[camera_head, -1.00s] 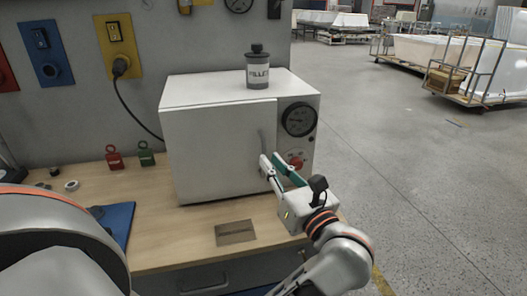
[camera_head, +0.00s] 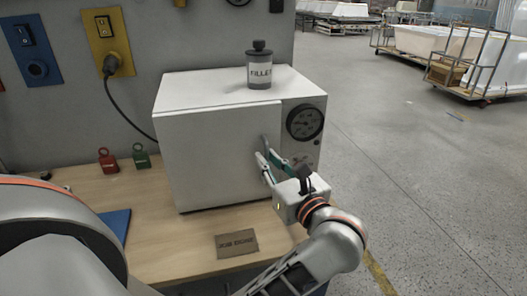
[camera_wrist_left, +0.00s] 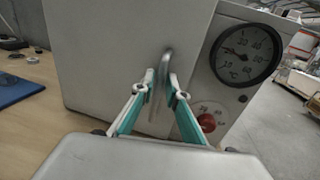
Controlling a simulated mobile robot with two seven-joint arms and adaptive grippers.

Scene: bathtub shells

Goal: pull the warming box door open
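The warming box (camera_head: 215,150) is a white box on the wooden bench, with a flat front door (camera_head: 210,160) that looks shut. A grey vertical bar handle (camera_head: 265,145) stands near the door's right edge; it shows clearly in the wrist view (camera_wrist_left: 167,62). My left gripper (camera_head: 264,154) is at the handle, its teal-lined fingers (camera_wrist_left: 162,84) on either side of the bar and drawn in close to it. The fingers hide part of the handle. My right gripper is not in view.
A dial gauge (camera_head: 304,122) and a red knob (camera_wrist_left: 206,122) sit right of the door. A filler bottle (camera_head: 259,68) stands on the box. Open floor is at right.

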